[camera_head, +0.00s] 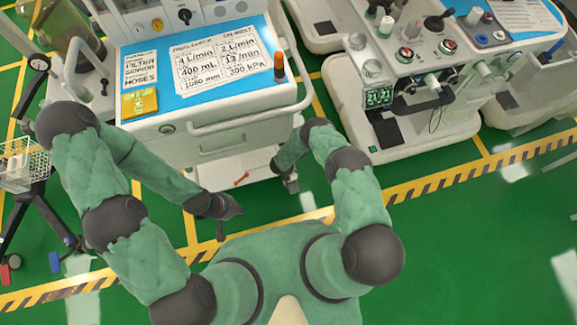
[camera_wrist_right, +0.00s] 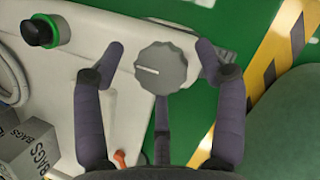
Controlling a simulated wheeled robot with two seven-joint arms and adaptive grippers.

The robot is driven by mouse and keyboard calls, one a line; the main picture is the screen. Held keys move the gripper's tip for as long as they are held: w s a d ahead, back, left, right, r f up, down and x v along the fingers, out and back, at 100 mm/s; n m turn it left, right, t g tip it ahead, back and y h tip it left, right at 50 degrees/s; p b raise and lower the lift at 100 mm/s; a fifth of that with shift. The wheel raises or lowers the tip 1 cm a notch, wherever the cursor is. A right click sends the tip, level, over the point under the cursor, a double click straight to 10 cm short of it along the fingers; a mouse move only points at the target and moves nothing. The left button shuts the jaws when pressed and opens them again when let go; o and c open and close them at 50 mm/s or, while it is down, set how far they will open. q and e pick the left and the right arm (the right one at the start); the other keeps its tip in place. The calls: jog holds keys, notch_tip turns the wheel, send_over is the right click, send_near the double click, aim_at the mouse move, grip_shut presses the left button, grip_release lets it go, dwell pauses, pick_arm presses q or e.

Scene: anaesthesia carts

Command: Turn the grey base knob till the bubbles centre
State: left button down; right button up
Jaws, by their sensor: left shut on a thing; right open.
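The grey base knob (camera_wrist_right: 165,69) is lobed and carries a white mark pointing left in the right wrist view. My right gripper (camera_wrist_right: 161,47) is open around it, with a dark finger on each side and a third below; gaps show at the sides. In the head view my right gripper (camera_head: 290,183) is low at the cart's front right, and the knob cannot be made out there. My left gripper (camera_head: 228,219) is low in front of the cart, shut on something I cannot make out. No bubbles can be made out in either view.
The near cart (camera_head: 240,118) has a white front rail. An orange-red piece (camera_head: 241,180) lies on its base. A black knob with a green ring (camera_wrist_right: 40,31) and grey boxes (camera_wrist_right: 32,140) show left in the wrist view. A second cart (camera_head: 425,125) stands right.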

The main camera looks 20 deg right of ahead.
jog(key=shift+w+d, duration=0.1)
jog(key=c, duration=1.1)
jog(key=shift+d+n, duration=0.1)
jog(key=shift+n, duration=0.2)
